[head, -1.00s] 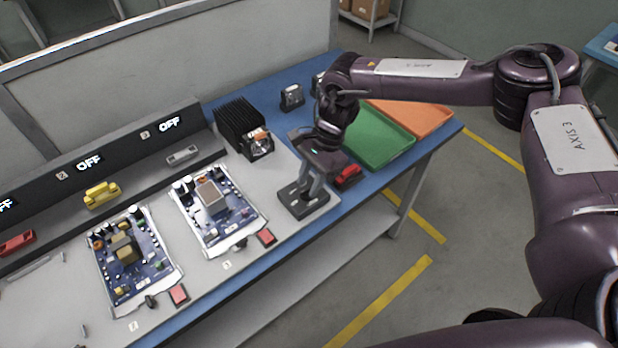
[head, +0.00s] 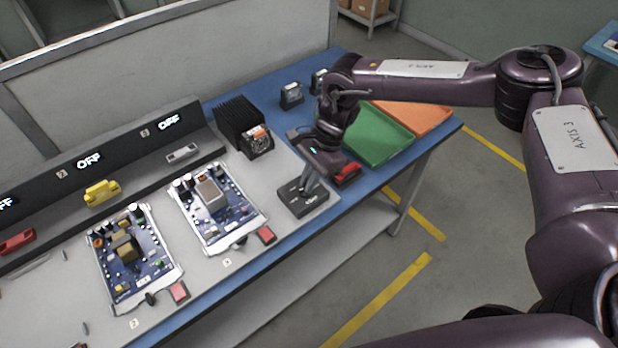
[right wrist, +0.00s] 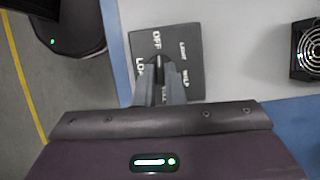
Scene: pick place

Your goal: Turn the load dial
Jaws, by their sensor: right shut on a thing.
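The load dial (head: 298,204) is a dark square box at the right end of the grey work surface, near the front edge. In the right wrist view its dark plate (right wrist: 187,45) carries the words OFF, LIGHT and MILD, with other lettering partly covered. My right gripper (head: 308,188) points down onto the dial. In the right wrist view its two fingers (right wrist: 160,78) are closed around a small dark knob (right wrist: 159,62) below the word OFF. The fingers hide most of the knob, so its exact setting is unclear. My left gripper is not in view.
Two blue circuit boards (head: 213,208) (head: 134,258) lie left of the dial, with red buttons (head: 266,235) in front. A black finned unit (head: 239,124) stands behind. A green tray (head: 378,138) and an orange tray (head: 420,115) lie right. Displays (head: 169,122) read OFF.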

